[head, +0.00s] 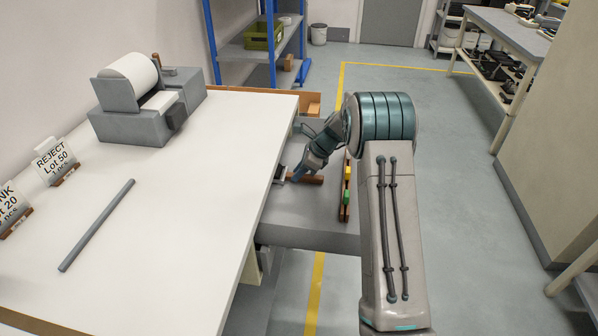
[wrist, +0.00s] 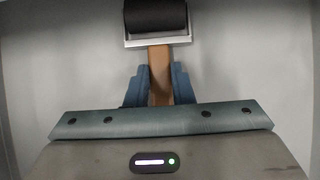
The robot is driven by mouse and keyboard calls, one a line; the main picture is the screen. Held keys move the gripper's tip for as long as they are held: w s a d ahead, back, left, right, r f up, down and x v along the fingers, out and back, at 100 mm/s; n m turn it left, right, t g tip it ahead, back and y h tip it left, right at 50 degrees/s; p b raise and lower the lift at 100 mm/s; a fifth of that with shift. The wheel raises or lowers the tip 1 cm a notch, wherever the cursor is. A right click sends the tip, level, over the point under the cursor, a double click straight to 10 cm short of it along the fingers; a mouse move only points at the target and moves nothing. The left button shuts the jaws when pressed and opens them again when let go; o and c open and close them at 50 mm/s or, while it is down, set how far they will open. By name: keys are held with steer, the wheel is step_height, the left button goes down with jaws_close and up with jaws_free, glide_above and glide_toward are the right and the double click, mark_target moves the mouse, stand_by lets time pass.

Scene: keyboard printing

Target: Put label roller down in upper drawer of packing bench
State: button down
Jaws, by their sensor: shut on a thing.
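The label roller has a black roll (wrist: 156,16) in a pale metal frame and a wooden handle (wrist: 160,68). My gripper (wrist: 160,86) is shut on the handle, with one blue finger on each side. In the head view my gripper (head: 299,174) reaches down over the open grey drawer (head: 300,208) at the right side of the white packing bench (head: 205,170). The handle (head: 311,180) shows there beside the fingers, and the roll is mostly hidden. A plain grey surface lies behind the roller in the wrist view. I cannot tell whether the roller touches it.
A brown strip with yellow and green pieces (head: 346,195) stands along the drawer's right side. A label printer (head: 140,100), a grey rod (head: 97,225) and sign cards (head: 54,160) are on the bench. A wooden box (head: 305,104) is beyond the drawer. Floor to the right is clear.

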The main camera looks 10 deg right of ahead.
steer(key=c, duration=1.3)
jaws_free()
steer(key=shift+o, duration=0.2)
steer(key=p+v, duration=0.1)
steer(key=v, duration=1.1)
steer(key=s+a+r+n+h, duration=0.1)
steer(key=s+a+r+n, duration=0.1)
steer(key=s+r+n, duration=0.4)
steer(key=s+a+n+h, duration=0.1)
steer(key=s+n+h, duration=0.4)
steer(key=s+n, duration=1)
steer(key=shift+s+n, duration=0.3)
steer(key=shift+s, duration=7.75)
